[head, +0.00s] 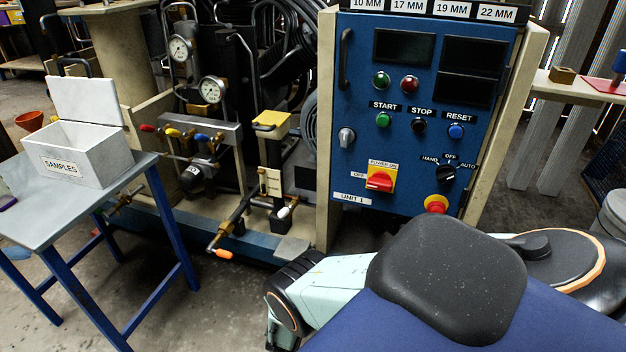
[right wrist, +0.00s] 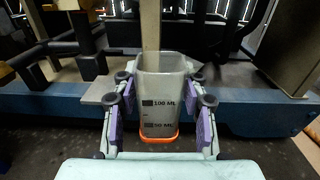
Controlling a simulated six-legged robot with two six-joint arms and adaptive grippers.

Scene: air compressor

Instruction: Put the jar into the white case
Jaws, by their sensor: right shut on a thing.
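The white case (head: 81,154), marked SAMPLES, stands with its lid raised on a small table at the left of the head view. In the right wrist view, my right gripper (right wrist: 160,122) is shut on the jar (right wrist: 163,90). The jar is a pale, see-through container with an orange base and 100 ML and 50 ML marks. In the head view, the jar and right gripper are hidden behind or below my own arm. My left gripper is not in view.
The grey table (head: 45,205) has blue legs and some bare top beside the case. The compressor's blue control panel (head: 425,110) stands in the middle, with gauges and valves (head: 205,135) to its left. Open concrete floor (head: 225,315) lies in front.

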